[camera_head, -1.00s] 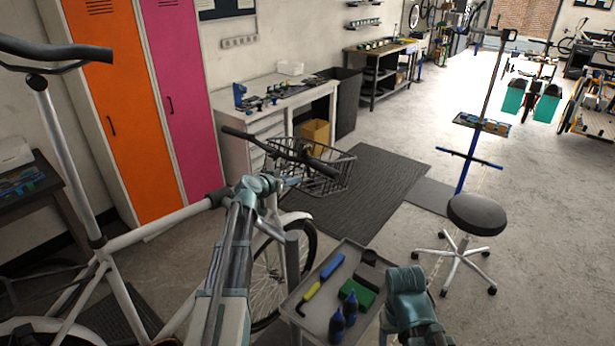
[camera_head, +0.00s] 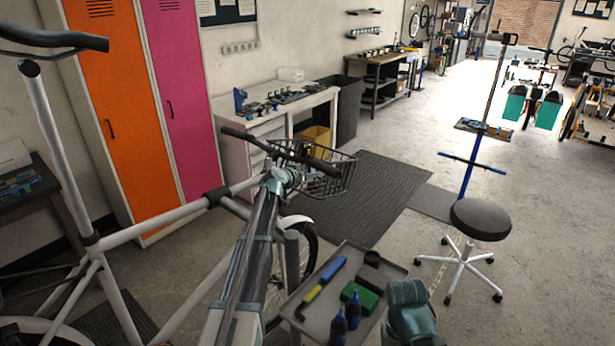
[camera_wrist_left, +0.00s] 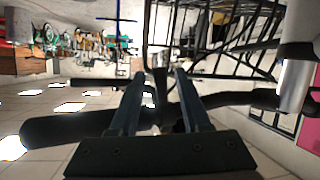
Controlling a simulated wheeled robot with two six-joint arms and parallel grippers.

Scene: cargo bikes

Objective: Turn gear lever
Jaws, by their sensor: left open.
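The white bicycle has a dark handlebar (camera_head: 275,150) with a black wire basket (camera_head: 325,178) in front of it. My left gripper (camera_head: 287,172) is at the middle of the handlebar, next to the basket. In the left wrist view its two fingers (camera_wrist_left: 158,75) are apart. The handlebar (camera_wrist_left: 75,126) runs across behind them, with a black grip at the left. A slim dark part (camera_wrist_left: 160,82) shows between the fingertips; I cannot tell whether it is the gear lever, or whether the fingers touch it. My right arm shows at the bottom right of the head view, its gripper out of view.
A grey tool cart (camera_head: 330,300) with tools and bottles stands right of the bicycle. A black stool (camera_head: 480,218) is further right. A white workbench (camera_head: 265,120) and orange and pink lockers (camera_head: 130,110) stand behind.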

